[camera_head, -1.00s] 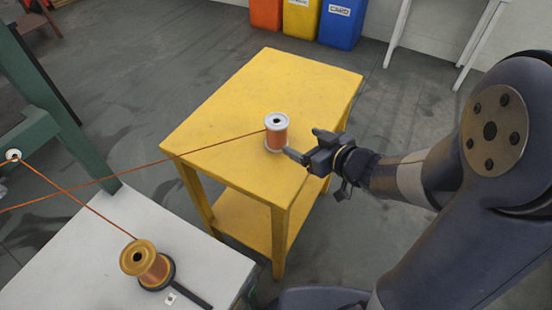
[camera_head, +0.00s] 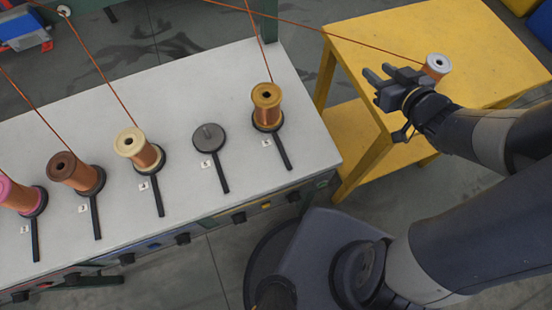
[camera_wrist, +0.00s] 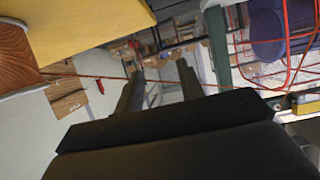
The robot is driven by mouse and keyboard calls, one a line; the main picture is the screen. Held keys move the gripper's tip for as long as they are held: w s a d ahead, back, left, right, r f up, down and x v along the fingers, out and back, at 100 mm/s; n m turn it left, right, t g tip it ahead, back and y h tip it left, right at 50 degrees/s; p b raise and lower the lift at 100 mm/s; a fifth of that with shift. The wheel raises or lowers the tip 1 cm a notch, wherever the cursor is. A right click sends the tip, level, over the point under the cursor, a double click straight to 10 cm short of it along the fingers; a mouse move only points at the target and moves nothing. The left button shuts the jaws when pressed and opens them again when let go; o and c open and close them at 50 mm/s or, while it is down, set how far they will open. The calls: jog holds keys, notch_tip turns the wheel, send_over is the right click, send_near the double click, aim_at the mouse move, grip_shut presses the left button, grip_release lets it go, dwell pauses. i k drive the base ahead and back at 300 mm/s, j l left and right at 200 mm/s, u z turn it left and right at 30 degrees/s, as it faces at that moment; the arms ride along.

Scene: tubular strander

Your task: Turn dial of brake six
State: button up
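A gold spool (camera_head: 267,107) wound with copper wire stands on a black holder at the right end of the white bench (camera_head: 215,105). A black lever sticks out from this holder, beside a small tag that looks like a 6 but is hard to read. Black dials sit along the bench's front panel, with one dial (camera_head: 293,196) closest to this right-end position. My gripper (camera_head: 378,72) is above the yellow table, left of a silver-ended copper spool (camera_head: 437,67). In the wrist view, its two fingers (camera_wrist: 160,70) are apart with nothing between them.
An empty black holder (camera_head: 208,140) and several wound spools stand to the left along the bench. Copper wires run up from the spools, and one crosses to the spool on the yellow table (camera_head: 400,30).

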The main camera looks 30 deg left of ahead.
aim_at(294, 198)
jog(key=u, duration=1.5)
